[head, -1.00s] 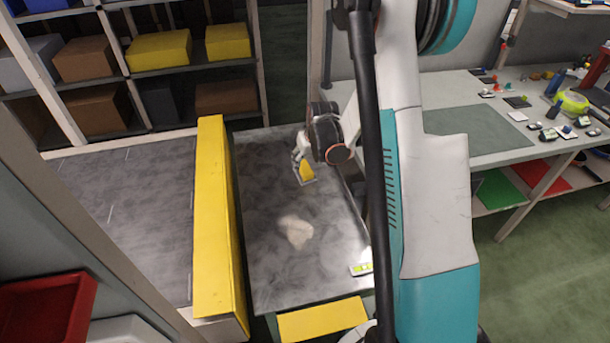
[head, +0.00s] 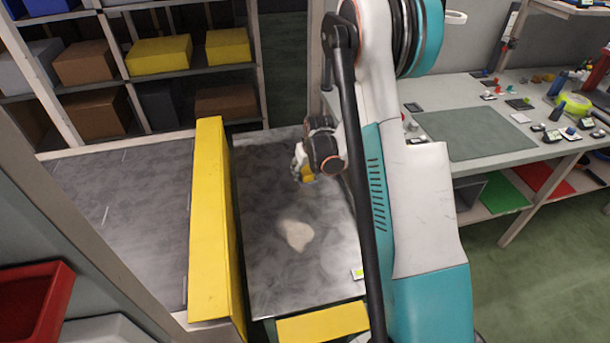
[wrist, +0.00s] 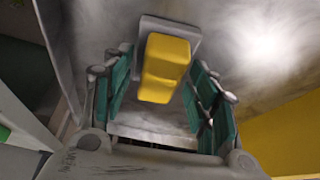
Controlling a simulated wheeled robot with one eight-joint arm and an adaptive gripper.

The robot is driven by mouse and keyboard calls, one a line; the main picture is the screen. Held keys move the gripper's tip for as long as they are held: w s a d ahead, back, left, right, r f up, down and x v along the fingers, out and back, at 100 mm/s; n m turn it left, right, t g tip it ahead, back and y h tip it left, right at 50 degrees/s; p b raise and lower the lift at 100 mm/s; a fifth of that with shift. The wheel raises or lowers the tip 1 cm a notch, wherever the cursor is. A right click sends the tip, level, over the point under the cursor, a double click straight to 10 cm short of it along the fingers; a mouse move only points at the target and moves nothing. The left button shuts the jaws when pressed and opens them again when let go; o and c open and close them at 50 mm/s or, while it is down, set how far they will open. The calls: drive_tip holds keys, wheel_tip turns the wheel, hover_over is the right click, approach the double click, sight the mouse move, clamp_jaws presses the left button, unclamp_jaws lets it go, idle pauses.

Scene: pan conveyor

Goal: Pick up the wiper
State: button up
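The wiper has a yellow block handle on a grey flat base. In the head view the wiper (head: 307,175) stands on the grey conveyor surface (head: 280,275) near its far right side, mostly hidden by my gripper (head: 301,163). In the wrist view the wiper (wrist: 166,66) is between the green-padded fingers of my gripper (wrist: 163,95). The fingers are spread, with a gap on each side of the yellow handle. My gripper is open and holds nothing.
A pale patch (head: 296,235) lies on the surface in front of the wiper. A tall yellow barrier (head: 211,225) runs along the left. Shelves with boxes (head: 160,51) stand behind. A cluttered workbench (head: 475,135) is at right. The near surface is clear.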

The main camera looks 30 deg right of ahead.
sight(306, 169)
drive_tip(key=c, duration=0.8)
drive_tip(key=shift+c, duration=0.2)
wheel_tip(306, 169, up, 20)
drive_tip(key=p, duration=0.6)
drive_tip(key=shift+p, duration=0.35)
